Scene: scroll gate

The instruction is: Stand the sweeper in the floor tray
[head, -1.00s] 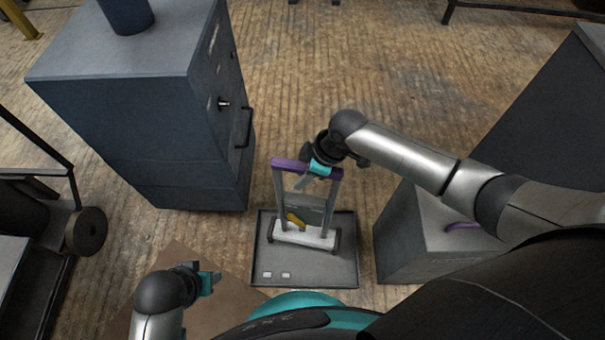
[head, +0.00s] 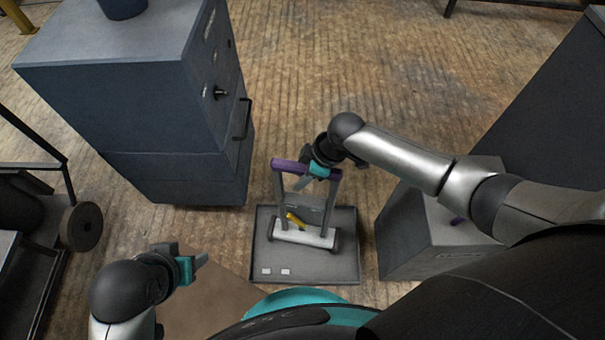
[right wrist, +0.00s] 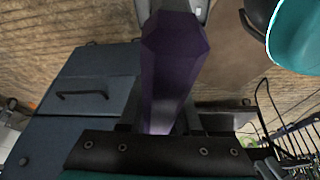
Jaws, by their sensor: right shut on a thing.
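The sweeper has a purple crossbar handle (head: 290,165), two grey uprights, a white base (head: 304,234) and a yellow part (head: 295,220) low between the uprights. It stands roughly upright over the dark grey floor tray (head: 325,268). Its base appears within the tray's rim, though I cannot tell if it touches the tray floor. My right gripper (head: 318,170) is shut on the purple handle near its right end. The purple bar (right wrist: 172,75) fills the middle of the right wrist view. My left gripper (head: 194,264) is empty at lower left, away from the tray; its jaw gap is unclear.
A blue-grey cabinet (head: 110,110) with a black handle stands left of the tray. A grey box (head: 430,235) stands close to the tray's right. A wheeled cart (head: 82,226) is at the left edge. Open wooden floor lies behind the tray.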

